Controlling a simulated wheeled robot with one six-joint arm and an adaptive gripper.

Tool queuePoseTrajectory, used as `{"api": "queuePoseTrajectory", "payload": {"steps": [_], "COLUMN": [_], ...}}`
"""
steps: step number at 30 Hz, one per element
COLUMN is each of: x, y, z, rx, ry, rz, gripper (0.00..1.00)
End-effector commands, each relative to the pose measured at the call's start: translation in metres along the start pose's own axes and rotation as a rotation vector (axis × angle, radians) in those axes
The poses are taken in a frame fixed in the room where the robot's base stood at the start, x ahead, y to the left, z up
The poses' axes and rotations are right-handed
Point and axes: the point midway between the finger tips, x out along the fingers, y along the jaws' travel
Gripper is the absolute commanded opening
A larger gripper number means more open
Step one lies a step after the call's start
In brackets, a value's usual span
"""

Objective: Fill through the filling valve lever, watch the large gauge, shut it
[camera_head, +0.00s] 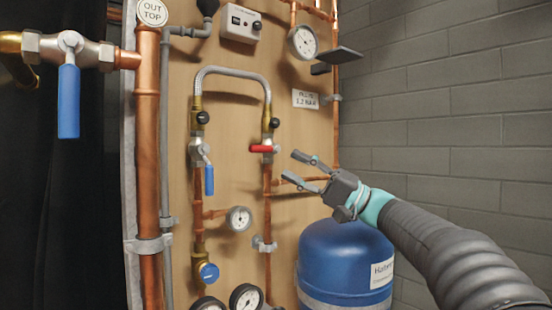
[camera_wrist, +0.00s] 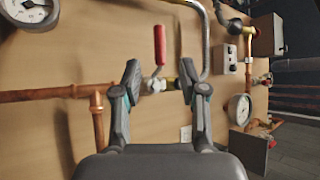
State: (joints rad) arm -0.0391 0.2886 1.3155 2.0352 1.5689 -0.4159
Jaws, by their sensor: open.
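A red lever (camera_head: 262,148) sits crosswise on a valve in the right-hand vertical copper pipe, below the braided hose. The red lever also shows in the wrist view (camera_wrist: 160,45), pointing up from its valve. A blue lever (camera_head: 209,180) hangs down along the left-hand pipe's valve. I cannot tell from labels which is the filling lever. The larger white gauge (camera_head: 303,41) is at the upper right of the board; its needle is too small to read. My gripper (camera_head: 297,168) is open and empty, right of the red lever and apart from it. In the wrist view the valve body shows between my fingers (camera_wrist: 158,85).
A label (camera_head: 305,98) about filling is below the large gauge. A dark shelf (camera_head: 338,57) juts out beside it. A blue tank (camera_head: 345,262) stands under my arm. A smaller gauge (camera_head: 238,218) is between the pipes. Another blue lever (camera_head: 69,101) hangs at far left.

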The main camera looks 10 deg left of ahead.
Motion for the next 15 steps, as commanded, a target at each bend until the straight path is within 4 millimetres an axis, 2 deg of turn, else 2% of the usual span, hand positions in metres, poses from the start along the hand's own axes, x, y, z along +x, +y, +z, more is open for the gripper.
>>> {"api": "queuePoseTrajectory", "payload": {"steps": [1, 6, 15], "x": [-0.008, -0.024, -0.028], "y": [0.000, 0.000, 0.000], "z": [-0.001, 0.000, 0.000], "rx": [-0.001, 0.000, 0.000], "ry": [0.002, 0.000, 0.000], "rz": [0.001, 0.000, 0.000], "gripper": [0.42, 0.42, 0.42]}}
